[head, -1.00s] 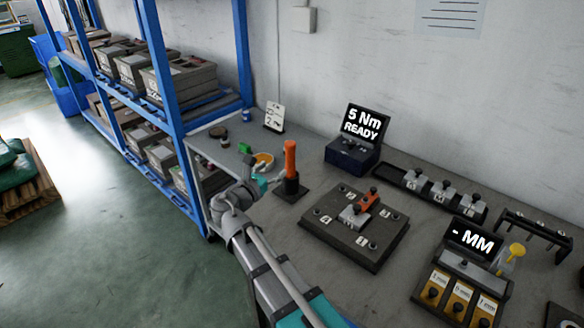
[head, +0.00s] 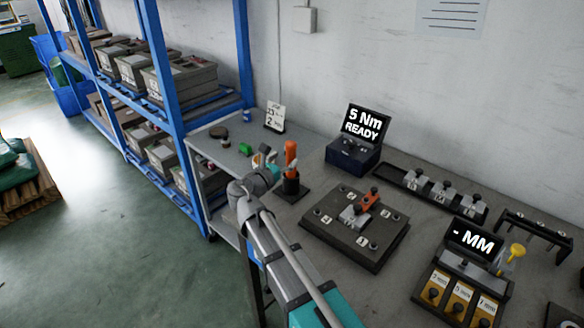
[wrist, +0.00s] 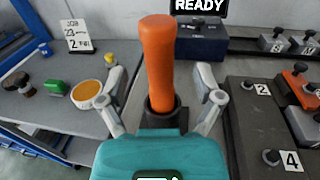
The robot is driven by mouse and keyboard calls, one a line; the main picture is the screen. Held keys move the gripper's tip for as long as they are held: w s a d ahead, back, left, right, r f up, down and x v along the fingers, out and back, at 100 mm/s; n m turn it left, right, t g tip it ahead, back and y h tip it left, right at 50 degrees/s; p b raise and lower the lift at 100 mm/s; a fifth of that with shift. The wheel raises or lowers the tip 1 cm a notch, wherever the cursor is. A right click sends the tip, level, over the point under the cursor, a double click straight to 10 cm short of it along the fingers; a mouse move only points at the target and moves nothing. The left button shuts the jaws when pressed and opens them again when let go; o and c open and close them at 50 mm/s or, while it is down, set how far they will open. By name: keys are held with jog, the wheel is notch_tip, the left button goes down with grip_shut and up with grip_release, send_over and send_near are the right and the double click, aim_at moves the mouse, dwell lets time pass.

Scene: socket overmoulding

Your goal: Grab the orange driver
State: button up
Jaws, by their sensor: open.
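The orange driver (head: 291,155) stands upright in a dark holder (head: 290,186) on the bench. In the wrist view the driver (wrist: 158,62) rises between the two fingers of my gripper (wrist: 161,98). One finger is on each side, and gaps show between the fingers and the driver. The gripper is open. In the head view my gripper (head: 268,165) is just left of the driver, partly hidden by my own wrist. The driver's lower end is hidden inside the holder (wrist: 164,108).
A fixture plate (head: 333,233) with numbered spots is right of the holder. The "5 Nm READY" unit (head: 352,153) stands behind.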

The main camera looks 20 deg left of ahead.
aim_at(288, 155)
jog(key=shift+x, duration=2)
jog(key=shift+r, duration=0.1)
grip_shut()
